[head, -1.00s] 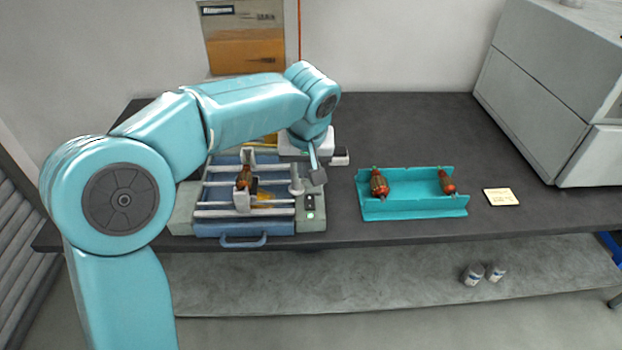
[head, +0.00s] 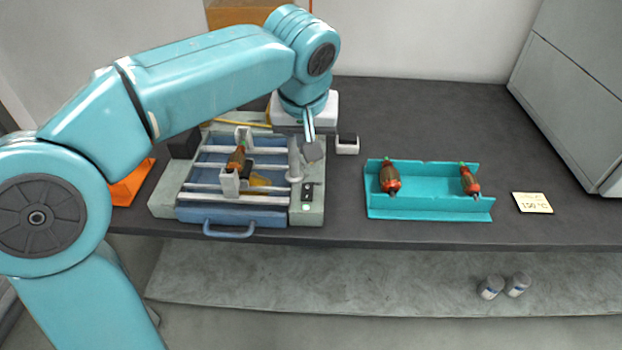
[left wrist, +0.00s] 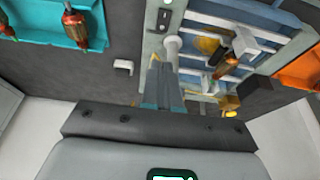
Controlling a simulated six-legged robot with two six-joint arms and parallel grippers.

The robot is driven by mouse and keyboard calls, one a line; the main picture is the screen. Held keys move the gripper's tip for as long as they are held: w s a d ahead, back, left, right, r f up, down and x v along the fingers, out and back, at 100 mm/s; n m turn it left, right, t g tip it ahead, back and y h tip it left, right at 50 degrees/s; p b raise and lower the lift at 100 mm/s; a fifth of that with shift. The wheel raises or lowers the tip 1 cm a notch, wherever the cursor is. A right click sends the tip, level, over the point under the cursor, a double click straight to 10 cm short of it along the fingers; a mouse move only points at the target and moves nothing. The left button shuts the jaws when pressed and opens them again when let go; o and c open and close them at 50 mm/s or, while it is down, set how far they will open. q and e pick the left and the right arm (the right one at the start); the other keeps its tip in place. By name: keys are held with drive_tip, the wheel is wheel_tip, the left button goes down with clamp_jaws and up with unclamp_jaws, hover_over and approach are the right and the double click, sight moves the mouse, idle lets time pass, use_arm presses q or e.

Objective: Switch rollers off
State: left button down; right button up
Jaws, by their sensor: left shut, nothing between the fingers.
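The roller machine (head: 165,205) is a grey and blue unit with white rollers, and an armature (head: 236,158) sits on it. Its small black switch panel (head: 307,192) is on the front right corner. The panel also shows at the top of the left wrist view (left wrist: 163,18). No lit lamp shows on it. My left gripper (head: 311,150) points down above the machine's right side, behind the panel and apart from it. Its fingers (left wrist: 160,80) are shut and empty in the left wrist view. My right gripper is not in view.
A teal tray (head: 430,208) with two armatures stands to the right, with a note card (head: 533,203) beyond it. A small white block (head: 347,145) is close to my left gripper. An orange object (head: 128,187) is left of the machine. Bare table lies behind the tray.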

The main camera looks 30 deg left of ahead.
sight(309, 186)
use_arm(q)
drive_tip(key=x, duration=0.4)
drive_tip(key=b+x, duration=0.1)
drive_tip(key=x, duration=0.9)
drive_tip(key=shift+s+d+f, duration=0.2)
drive_tip(key=shift+s, duration=0.1)
drive_tip(key=shift+b, duration=0.3)
